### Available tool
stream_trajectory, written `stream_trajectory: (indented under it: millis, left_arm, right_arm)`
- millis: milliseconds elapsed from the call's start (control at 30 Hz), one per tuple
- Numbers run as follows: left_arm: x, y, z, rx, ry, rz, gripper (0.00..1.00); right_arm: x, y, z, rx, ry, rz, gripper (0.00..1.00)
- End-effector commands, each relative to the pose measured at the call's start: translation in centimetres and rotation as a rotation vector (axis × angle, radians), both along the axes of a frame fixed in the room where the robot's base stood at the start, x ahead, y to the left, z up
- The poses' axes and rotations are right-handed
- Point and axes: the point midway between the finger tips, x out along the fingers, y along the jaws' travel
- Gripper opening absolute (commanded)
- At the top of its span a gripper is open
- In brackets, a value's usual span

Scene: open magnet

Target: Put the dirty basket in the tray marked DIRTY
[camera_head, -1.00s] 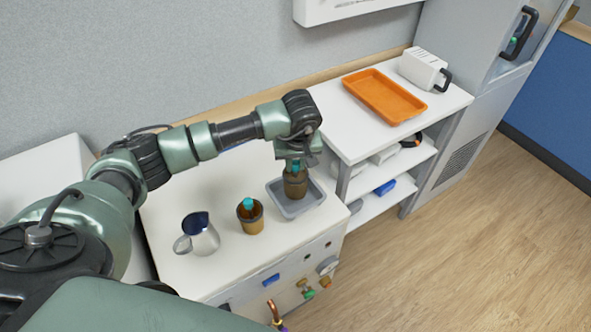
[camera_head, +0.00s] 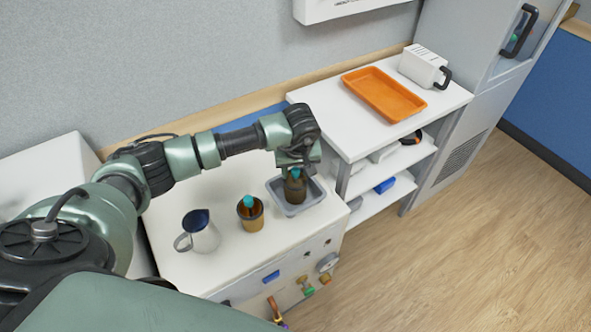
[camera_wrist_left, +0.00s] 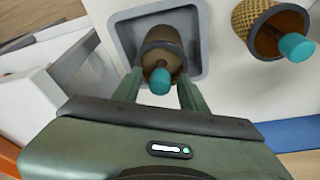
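A dull brown basket (camera_head: 295,190) with a teal knob stands in a grey tray (camera_head: 313,200) on the white bench. The wrist view shows this basket (camera_wrist_left: 165,46) inside the grey tray (camera_wrist_left: 196,72). My left gripper (camera_head: 294,166) is over the basket. Its fingers (camera_wrist_left: 160,90) are apart on either side of the teal knob, with gaps visible between. A cleaner golden-brown basket (camera_head: 251,216) with a teal knob stands on the bench left of the tray. An orange tray (camera_head: 416,111) lies empty on the shelf unit. No tray marking is readable. My right gripper is not in view.
A metal jug (camera_head: 203,236) stands left of the golden basket. A white toaster-like appliance (camera_head: 424,67) stands behind the orange tray. Knobs and taps line the bench front.

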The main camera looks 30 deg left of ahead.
Motion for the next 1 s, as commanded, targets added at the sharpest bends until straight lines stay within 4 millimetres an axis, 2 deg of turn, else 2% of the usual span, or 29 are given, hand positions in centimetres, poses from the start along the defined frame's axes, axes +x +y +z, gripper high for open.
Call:
stream_trajectory:
  millis: [100,167,500,633,800,1000]
  left_arm:
    - [0.0,0.0,0.6,0.000,-0.001,0.000,0.42]
    - [0.0,-0.1,1.2,-0.001,-0.004,0.000,0.42]
    - [-1.5,-1.3,8.0,0.000,-0.006,-0.001,0.42]
    - [-2.1,-1.7,10.1,-0.001,-0.004,0.000,0.42]
    - [-2.5,-1.9,11.6,0.000,-0.001,0.000,0.42]
    - [-2.6,-1.9,11.9,0.001,-0.001,0.000,0.42]
  right_arm:
    - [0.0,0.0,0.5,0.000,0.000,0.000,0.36]
    - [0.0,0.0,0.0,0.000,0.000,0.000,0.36]
    - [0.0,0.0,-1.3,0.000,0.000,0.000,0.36]
    - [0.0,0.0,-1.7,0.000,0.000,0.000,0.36]
    - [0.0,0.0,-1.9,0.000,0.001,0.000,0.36]
    - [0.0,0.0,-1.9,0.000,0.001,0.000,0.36]
